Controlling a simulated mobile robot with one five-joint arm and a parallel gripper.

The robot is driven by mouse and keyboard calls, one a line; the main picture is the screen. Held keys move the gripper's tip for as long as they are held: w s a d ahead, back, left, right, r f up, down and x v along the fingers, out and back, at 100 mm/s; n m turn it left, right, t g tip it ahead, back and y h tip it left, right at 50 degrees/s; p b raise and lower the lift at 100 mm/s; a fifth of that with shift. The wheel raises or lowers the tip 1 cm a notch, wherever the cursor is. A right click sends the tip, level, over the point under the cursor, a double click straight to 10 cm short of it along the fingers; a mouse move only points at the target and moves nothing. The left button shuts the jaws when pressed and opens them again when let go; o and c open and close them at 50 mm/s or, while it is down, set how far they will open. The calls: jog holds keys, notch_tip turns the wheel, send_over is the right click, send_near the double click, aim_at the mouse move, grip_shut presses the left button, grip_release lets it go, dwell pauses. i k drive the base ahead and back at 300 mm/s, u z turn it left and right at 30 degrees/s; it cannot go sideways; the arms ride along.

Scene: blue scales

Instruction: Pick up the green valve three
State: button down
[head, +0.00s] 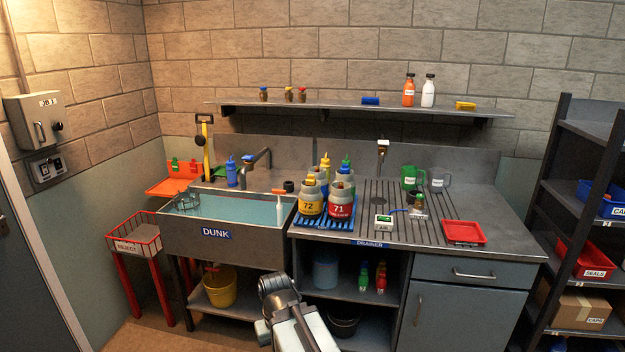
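A small brass-coloured valve with a green top (419,201) stands on the ribbed drainer, just right of a small white device (383,222) with a display. Its label is too small to read, so I cannot tell whether it is number three. Other green pieces show on a bottle top (345,161) in the blue rack and in the orange tray (172,187) at the left. My arm (280,292) shows at the bottom centre, in front of the bench and well away from the valve. The fingertips cannot be made out.
The dunk sink (183,238) holds water at the left. Bottles marked 72 (308,206) and 71 (339,210) stand in the blue rack. A green jug (409,178) and a grey jug (437,180) stand behind the valve. A red tray (464,232) lies to the right.

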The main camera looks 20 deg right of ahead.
aim_at(419, 202)
jog(key=z, duration=3.15)
jog(key=i, duration=2.1)
jog(key=u, duration=3.55)
